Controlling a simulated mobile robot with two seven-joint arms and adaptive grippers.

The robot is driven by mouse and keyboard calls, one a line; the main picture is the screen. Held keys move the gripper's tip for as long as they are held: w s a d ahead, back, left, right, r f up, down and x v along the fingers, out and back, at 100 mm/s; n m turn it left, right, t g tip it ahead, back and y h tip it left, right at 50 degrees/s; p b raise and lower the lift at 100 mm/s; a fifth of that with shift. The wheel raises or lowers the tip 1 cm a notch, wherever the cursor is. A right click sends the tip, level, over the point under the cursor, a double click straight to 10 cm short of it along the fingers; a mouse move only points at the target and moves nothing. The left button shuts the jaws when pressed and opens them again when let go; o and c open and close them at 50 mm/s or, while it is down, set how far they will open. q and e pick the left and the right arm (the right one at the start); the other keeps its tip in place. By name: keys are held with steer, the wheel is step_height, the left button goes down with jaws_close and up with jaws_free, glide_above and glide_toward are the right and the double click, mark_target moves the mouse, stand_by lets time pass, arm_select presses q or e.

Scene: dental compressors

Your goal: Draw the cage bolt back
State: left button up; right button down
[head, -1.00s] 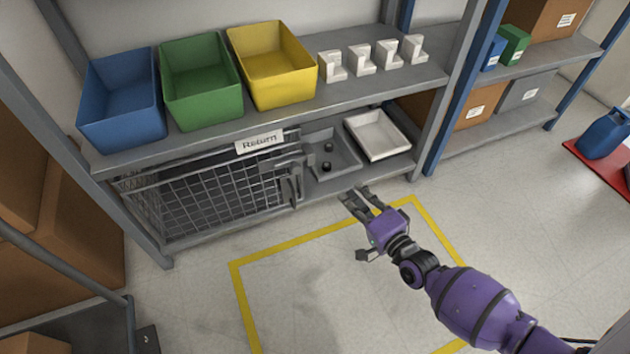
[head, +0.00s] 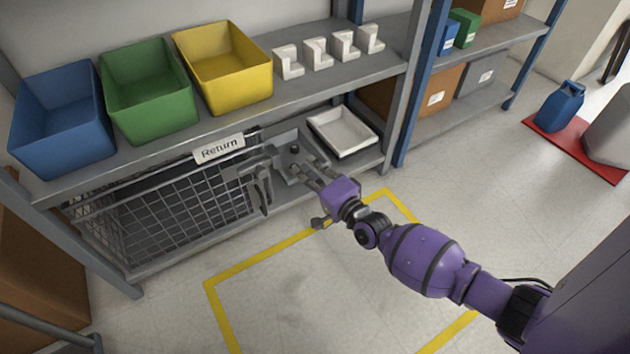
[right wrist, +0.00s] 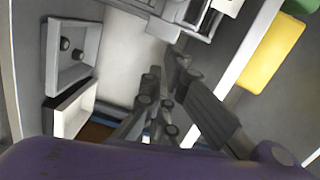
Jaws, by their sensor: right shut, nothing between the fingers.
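The wire cage (head: 180,215) stands on the lower shelf under the "Return" label (head: 219,148). Its grey bolt (head: 262,188), with a hanging handle, is at the cage's right front end. My right gripper (head: 298,174) is shut and empty, just right of the bolt and apart from it, in front of the grey tray. In the right wrist view, part of the cage and its bolt fittings (right wrist: 180,14) show at the top, beyond my fingers (right wrist: 165,82). I cannot tell from these views how far the bolt is pushed in. My left gripper is not in view.
A grey tray (right wrist: 88,45) with two dark knobs and a white tray (head: 345,133) sit right of the cage. Blue (head: 62,120), green (head: 150,90) and yellow (head: 225,68) bins stand on the shelf above. The floor inside the yellow outline (head: 290,243) is clear.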

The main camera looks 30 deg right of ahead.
mark_target(260, 169)
steer(key=w+a, duration=0.1)
steer(key=w+a+b, duration=0.1)
steer(key=a, duration=0.1)
steer(key=w+a, duration=0.1)
steer(key=shift+w+a+f, duration=0.15)
steer(key=shift+w+f, duration=0.05)
steer(key=shift+f, duration=0.15)
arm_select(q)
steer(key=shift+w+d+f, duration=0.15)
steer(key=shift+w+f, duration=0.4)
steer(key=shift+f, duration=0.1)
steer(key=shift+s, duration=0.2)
